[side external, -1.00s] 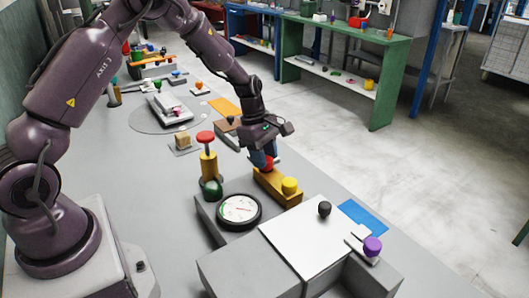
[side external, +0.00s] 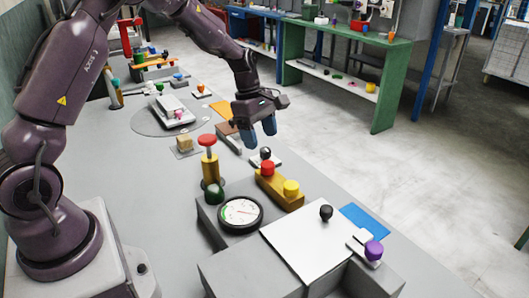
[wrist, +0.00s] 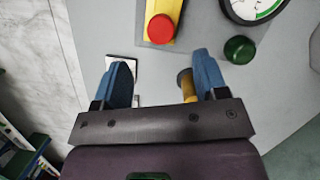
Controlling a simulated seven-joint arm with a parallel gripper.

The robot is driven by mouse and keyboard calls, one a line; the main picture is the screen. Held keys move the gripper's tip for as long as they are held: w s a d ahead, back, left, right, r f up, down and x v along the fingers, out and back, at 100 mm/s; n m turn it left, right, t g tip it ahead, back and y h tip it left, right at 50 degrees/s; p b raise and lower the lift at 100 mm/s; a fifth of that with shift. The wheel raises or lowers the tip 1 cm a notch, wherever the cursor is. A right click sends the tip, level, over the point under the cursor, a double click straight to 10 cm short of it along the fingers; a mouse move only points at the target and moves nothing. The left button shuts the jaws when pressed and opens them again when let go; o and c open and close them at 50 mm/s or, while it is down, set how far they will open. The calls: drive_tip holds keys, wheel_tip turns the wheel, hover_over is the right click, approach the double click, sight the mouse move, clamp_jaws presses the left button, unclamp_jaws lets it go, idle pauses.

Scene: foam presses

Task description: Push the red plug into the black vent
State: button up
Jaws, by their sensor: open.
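The red plug also shows at the top of the wrist view (wrist: 161,28). My gripper (side external: 258,138) is above and behind the block, clear of the plug. In the wrist view my gripper (wrist: 162,76) has its two blue fingers wide apart with nothing held between them. A black knob (side external: 265,153) stands on a small white plate just behind the block. I cannot make out a black vent for certain.
A yellow post with a red cap (side external: 207,140) and a green knob (side external: 215,192) stand left of the block. A round dial (side external: 240,213) and a grey box with a white top (side external: 300,240) lie in front. A purple knob (side external: 373,250) is at the right.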

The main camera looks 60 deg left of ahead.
drive_tip(key=v, duration=0.6)
drive_tip(key=s+d+r+m+t+y, duration=0.1)
drive_tip(key=s+d+r+m, duration=0.2)
drive_tip(key=s+m, duration=0.4)
drive_tip(key=s+d+r+m+t+y, duration=0.1)
drive_tip(key=s+d+r+m+t, duration=0.1)
drive_tip(key=s+d+r+m, duration=0.2)
drive_tip(key=s+d+r+m+t+y, duration=0.1)
drive_tip(key=s+d+r+m, duration=0.3)
drive_tip(key=s+m, duration=0.6)
drive_tip(key=s+r, duration=0.1)
drive_tip(key=s, duration=0.1)
drive_tip(key=shift+s+m+t, duration=0.3)
drive_tip(key=shift+s+m, duration=0.05)
drive_tip(key=shift+m, duration=0.05)
